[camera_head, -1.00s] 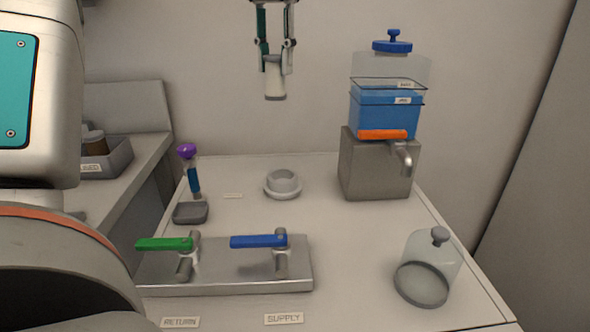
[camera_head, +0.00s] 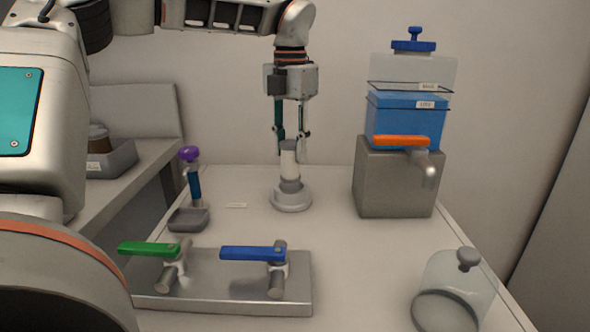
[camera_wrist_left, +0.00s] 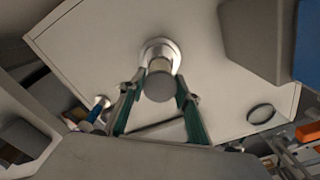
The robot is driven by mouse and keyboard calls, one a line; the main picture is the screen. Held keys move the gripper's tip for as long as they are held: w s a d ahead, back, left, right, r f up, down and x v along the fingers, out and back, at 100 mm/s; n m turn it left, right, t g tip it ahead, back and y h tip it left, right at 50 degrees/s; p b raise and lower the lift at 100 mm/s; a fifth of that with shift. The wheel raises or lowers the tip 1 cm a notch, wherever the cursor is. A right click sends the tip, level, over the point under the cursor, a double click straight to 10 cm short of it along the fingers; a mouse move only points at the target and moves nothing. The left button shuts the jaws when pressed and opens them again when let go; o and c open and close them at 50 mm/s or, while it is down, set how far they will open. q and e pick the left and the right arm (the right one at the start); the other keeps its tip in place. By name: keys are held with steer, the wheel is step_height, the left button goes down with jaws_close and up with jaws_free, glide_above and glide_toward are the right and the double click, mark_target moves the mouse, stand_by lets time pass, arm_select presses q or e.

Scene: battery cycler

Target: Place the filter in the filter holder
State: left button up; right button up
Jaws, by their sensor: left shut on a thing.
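The filter (camera_head: 289,166) is a white upright cylinder with grey ends. My left gripper (camera_head: 291,148) points down and is shut on its upper part. The filter holder (camera_head: 291,202) is a pale round cup with a wide base on the table, directly below the filter. The filter's lower end is at the holder's mouth in the head view; I cannot tell whether it is inside or just above. In the left wrist view, the filter's grey top (camera_wrist_left: 160,86) lies between the fingers and partly hides the holder (camera_wrist_left: 158,46). My right gripper is not in view.
A steel block with a tap and blue tank (camera_head: 405,118) stands right of the holder. A glass jar (camera_head: 455,285) is front right. A valve plate with green and blue handles (camera_head: 225,294) is in front. A purple-topped tool (camera_head: 190,165) stands left. Table around the holder is clear.

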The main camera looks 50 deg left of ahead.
mark_target(291, 164)
arm_select(q)
steer(key=shift+f, duration=0.15)
step_height(291, 164, down, 4)
steer(key=shift+f+b, duration=0.1)
steer(key=shift+b, duration=0.35)
steer(key=shift+f, duration=0.15)
steer(key=shift+c, duration=0.4)
steer(key=shift+r, duration=0.2)
steer(key=o, duration=1.2)
steer(key=shift+f, duration=0.15)
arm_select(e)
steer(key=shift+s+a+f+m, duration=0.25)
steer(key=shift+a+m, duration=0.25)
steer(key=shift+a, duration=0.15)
